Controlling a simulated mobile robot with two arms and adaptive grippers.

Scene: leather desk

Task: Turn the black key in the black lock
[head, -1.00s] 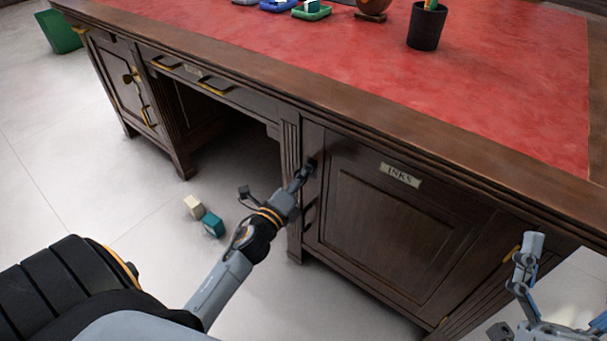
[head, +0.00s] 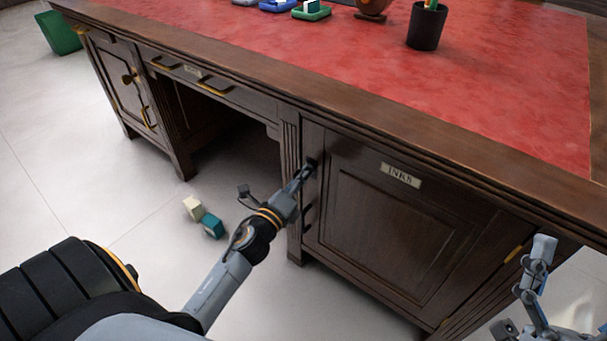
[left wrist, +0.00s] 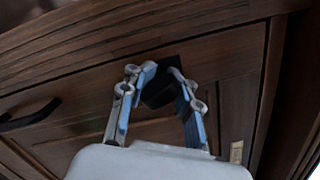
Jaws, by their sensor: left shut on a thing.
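The black lock (head: 312,162) is a small dark patch at the upper left of the cabinet door (head: 385,225) labelled INKS. My left gripper (head: 304,172) is at the lock, its fingers pointing at it. In the left wrist view, the gripper (left wrist: 168,82) is shut on a small black piece, the black key (left wrist: 157,93), against the dark wood. The fingers hide part of the key, and I cannot tell its angle or how deep it sits. My right gripper (head: 540,250) is at the lower right, away from the lock; its jaws are not clear.
A dark handle (head: 307,214) is below the lock; it also shows in the left wrist view (left wrist: 30,116). A cream block (head: 193,207) and a teal block (head: 212,225) lie on the floor. The desk's red top (head: 490,85) holds a black pen cup (head: 427,27).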

